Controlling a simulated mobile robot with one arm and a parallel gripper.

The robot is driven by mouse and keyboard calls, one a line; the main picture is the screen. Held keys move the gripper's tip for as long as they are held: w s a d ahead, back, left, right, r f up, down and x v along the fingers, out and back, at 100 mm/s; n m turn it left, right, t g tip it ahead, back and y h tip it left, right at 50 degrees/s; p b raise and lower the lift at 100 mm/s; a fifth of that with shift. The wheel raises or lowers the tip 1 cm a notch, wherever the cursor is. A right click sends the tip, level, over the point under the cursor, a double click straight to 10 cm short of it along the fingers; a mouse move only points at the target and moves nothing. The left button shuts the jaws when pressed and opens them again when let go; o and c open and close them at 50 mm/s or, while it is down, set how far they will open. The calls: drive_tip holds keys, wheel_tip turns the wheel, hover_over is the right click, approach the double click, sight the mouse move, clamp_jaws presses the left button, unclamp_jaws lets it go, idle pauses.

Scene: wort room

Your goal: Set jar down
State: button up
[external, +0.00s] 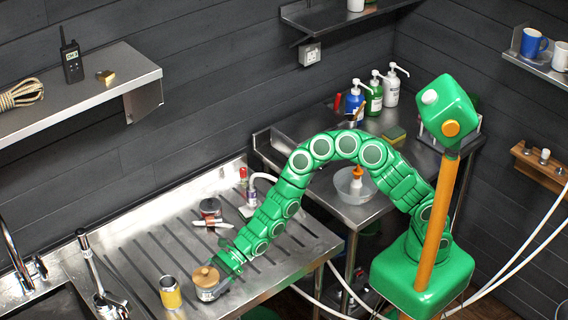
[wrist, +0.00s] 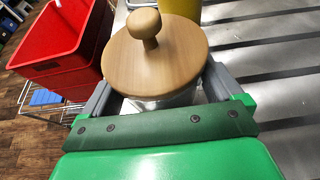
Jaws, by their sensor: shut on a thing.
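The jar (external: 207,293) is clear with a round wooden knobbed lid (external: 205,276). It is upright over the front part of the ribbed steel drainboard (external: 150,244); I cannot tell whether its base touches the surface. My gripper (external: 217,277) reaches it from the right and is shut on it. In the wrist view the wooden lid (wrist: 155,62) fills the upper middle, and the fingers of my gripper (wrist: 160,92) flank the glass body (wrist: 165,102) just below it. The lower part of the jar is hidden by the lid and gripper.
A yellow container (external: 171,294) stands close left of the jar. A tap (external: 98,270) and sink are at left. The middle drainboard is clear. A red bin (wrist: 62,45) shows in the wrist view.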

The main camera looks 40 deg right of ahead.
drive_tip(key=shift+f, duration=0.25)
drive_tip(key=shift+f, duration=0.15)
drive_tip(key=o, duration=1.2)
drive_tip(key=shift+c, duration=0.2)
drive_tip(key=shift+r, duration=0.2)
drive_tip(key=shift+v, duration=5.95)
